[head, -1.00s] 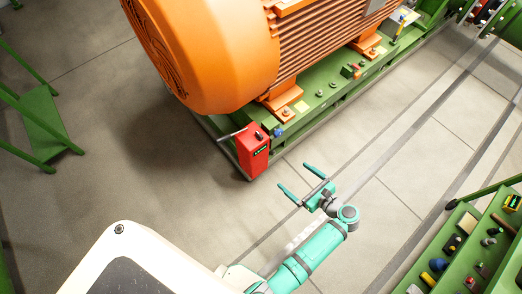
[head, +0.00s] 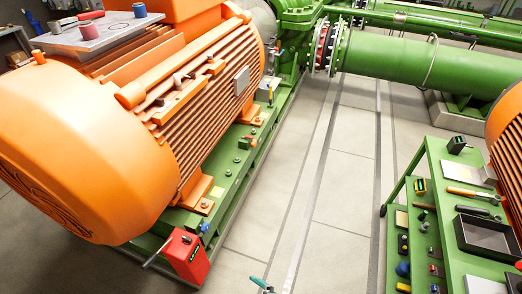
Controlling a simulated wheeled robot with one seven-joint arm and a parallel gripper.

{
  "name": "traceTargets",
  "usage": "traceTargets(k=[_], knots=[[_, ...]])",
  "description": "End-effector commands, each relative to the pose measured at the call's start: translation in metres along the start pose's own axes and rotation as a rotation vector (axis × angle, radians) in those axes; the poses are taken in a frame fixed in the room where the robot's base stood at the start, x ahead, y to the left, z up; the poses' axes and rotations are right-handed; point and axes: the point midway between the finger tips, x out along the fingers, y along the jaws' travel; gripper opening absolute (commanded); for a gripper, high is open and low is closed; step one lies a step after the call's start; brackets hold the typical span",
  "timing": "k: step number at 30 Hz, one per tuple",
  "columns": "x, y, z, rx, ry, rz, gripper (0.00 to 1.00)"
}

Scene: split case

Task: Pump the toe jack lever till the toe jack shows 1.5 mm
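The red toe jack (head: 184,260) stands on the floor at the near end of the green baseplate (head: 228,170), below the orange motor (head: 85,150).
A green tool cart (head: 450,190) with tools and a dark tray (head: 486,236) stands at the right. A grey plate (head: 100,32) with small items lies on the motor. Green pipework (head: 390,62) crosses the back. The floor (head: 340,190) between motor and cart is clear.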

Motion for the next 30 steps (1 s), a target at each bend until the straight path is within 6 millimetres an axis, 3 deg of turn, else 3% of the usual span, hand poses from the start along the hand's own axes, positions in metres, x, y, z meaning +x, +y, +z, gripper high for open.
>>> traceTargets(k=[1, 6, 12, 17, 24, 30], knots=[[-0.009, 0.016, -0.003, -0.074, 0.054, -0.012, 1.00], [-0.047, 0.044, -0.009, -0.364, 0.237, -0.061, 1.00], [-0.107, 0.056, 0.002, -0.736, 0.436, -0.103, 1.00], [-0.164, 0.051, 0.026, -1.045, 0.584, -0.132, 1.00], [-0.253, 0.026, 0.088, -1.507, 0.793, -0.181, 1.00], [-0.305, 0.005, 0.137, -1.775, 0.919, -0.220, 1.00]])
